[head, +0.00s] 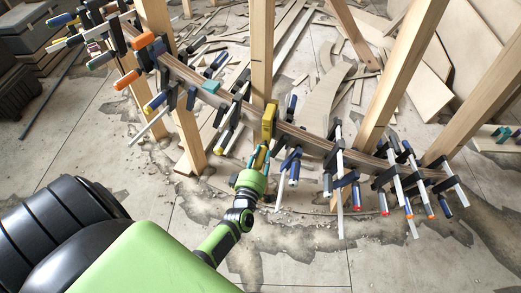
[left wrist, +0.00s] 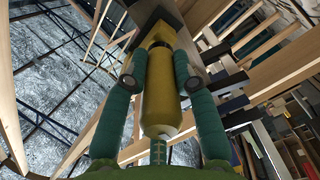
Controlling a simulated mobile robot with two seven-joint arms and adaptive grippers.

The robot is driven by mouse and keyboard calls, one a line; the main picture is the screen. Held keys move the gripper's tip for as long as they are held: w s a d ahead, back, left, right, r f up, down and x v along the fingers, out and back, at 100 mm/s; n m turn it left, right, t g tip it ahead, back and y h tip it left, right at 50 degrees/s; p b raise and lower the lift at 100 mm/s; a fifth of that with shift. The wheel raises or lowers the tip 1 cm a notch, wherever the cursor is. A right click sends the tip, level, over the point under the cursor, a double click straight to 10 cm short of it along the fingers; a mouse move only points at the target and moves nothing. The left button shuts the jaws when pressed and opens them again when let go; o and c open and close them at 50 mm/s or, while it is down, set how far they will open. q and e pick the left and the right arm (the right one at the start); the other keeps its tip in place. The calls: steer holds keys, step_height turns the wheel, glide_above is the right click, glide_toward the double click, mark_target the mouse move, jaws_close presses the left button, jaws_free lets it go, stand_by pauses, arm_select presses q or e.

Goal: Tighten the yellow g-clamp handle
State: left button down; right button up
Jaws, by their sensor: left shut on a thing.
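The yellow g-clamp (head: 268,121) sits on the curved wooden stringer (head: 300,134) near its middle. My left gripper (head: 259,157) is just below it, reaching up from underneath. In the left wrist view the yellow handle (left wrist: 160,103) stands between the two teal fingers of my left gripper (left wrist: 154,75). The fingers are shut on the handle, one on each side. In the head view the handle is mostly hidden by the fingers. My right gripper is not in view.
Several other clamps line the stringer, with blue-handled ones (head: 295,170) close on the right and orange-handled ones (head: 127,80) at upper left. Wooden posts (head: 262,50) rise beside the stringer. Planks lie behind, and the floor in front (head: 390,265) is mostly clear.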

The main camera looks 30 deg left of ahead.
arm_select(q)
steer(key=shift+m+p, duration=0.3)
steer(key=shift+m, duration=1.2)
steer(key=shift+m+p, duration=0.4)
steer(key=shift+m, duration=0.4)
steer(key=m, duration=0.2)
steer(key=shift+m+p, duration=0.3)
steer(key=shift+m, duration=0.1)
steer(key=m, duration=0.3)
steer(key=shift+p, duration=0.3)
steer(key=shift+m, duration=1.3)
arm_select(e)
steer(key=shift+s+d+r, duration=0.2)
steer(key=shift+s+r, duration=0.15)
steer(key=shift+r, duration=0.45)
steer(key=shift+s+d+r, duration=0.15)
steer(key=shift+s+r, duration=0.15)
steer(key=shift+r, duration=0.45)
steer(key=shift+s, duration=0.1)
arm_select(q)
steer(key=c, duration=1)
jaws_free()
